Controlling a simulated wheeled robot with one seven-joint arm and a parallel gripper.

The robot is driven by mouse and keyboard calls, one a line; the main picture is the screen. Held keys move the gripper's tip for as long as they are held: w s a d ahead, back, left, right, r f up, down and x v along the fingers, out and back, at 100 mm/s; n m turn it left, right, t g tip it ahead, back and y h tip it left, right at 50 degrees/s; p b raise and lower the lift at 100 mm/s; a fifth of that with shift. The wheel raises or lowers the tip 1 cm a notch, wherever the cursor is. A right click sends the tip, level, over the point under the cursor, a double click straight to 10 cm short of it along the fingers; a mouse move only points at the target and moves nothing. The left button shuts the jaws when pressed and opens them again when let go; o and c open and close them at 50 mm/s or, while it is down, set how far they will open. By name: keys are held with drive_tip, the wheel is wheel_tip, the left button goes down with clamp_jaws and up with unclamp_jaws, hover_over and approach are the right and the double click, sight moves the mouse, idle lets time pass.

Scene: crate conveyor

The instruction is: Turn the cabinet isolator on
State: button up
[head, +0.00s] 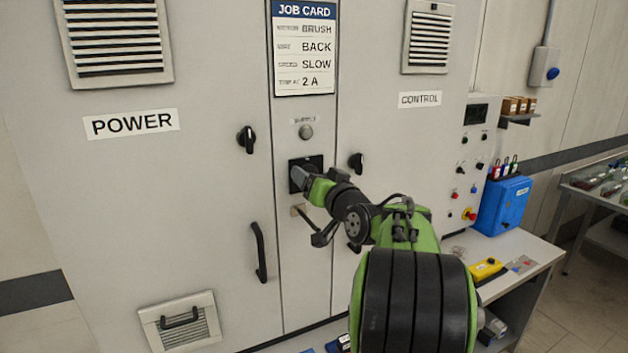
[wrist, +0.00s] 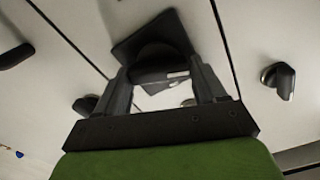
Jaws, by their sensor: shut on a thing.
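The cabinet isolator is a black square plate (head: 313,161) with a rotary handle, on the narrow middle panel below a small round grey lamp (head: 306,132). My gripper (head: 299,176) reaches it from the right and is shut on its handle, hiding most of it in the head view. In the wrist view the dark plate (wrist: 146,36) lies ahead, and the black isolator handle (wrist: 158,72) sits between the two fingers of my gripper (wrist: 160,78). A small pale mark shows on the handle. I cannot read the handle's position for certain.
Black door knobs flank the isolator, on the POWER door (head: 246,139) and the CONTROL door (head: 356,162). A long black door handle (head: 260,252) is lower left. A job card (head: 303,48) hangs above. A bench (head: 530,257) with a blue box (head: 502,206) stands right.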

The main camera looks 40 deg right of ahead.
drive_tip(key=shift+d+f+m+p, duration=0.15)
drive_tip(key=shift+m+p, duration=0.7)
drive_tip(key=shift+m, duration=2.55)
drive_tip(key=shift+f+m+p, duration=0.1)
drive_tip(key=shift+m+p, duration=0.7)
drive_tip(key=shift+m, duration=2.6)
drive_tip(key=o, duration=1)
drive_tip(key=shift+o, duration=0.2)
drive_tip(key=shift+s, duration=0.15)
drive_tip(key=b+v, duration=0.3)
drive_tip(key=v, duration=1.2)
drive_tip(key=shift+s, duration=0.3)
